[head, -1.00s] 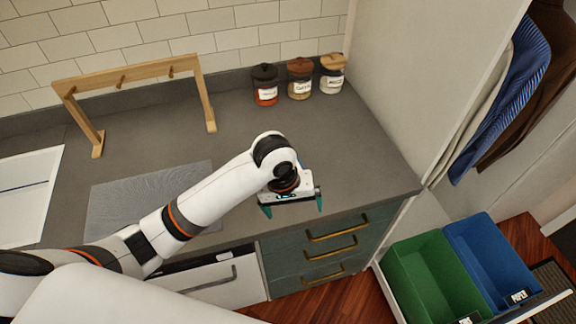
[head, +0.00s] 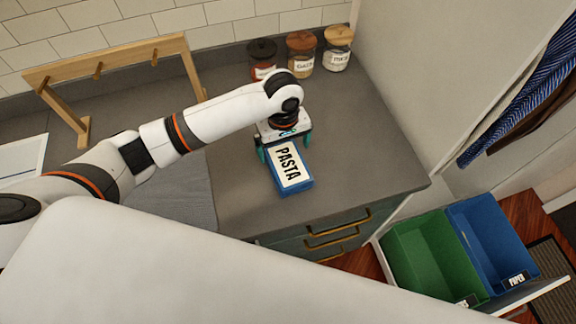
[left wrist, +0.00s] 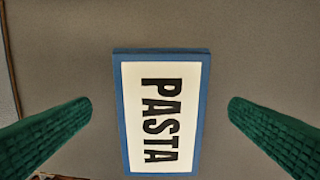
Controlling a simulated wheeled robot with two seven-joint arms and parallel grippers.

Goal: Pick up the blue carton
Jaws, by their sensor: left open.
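The blue carton (head: 289,168) has a white label reading PASTA and lies on the grey counter near its front edge. In the left wrist view the carton (left wrist: 162,112) sits between the two green fingers, with a gap on each side. My left gripper (head: 284,153) is open and empty, over the far end of the carton, with its fingers to either side. In the left wrist view the gripper's fingers (left wrist: 160,112) are spread wider than the carton. My right gripper is not in view.
Three jars (head: 301,54) stand at the back by the wall. A wooden rack (head: 100,75) stands at the left. A tall white panel bounds the counter's right. Green (head: 430,262) and blue (head: 487,240) bins sit lower right. The counter right of the carton is clear.

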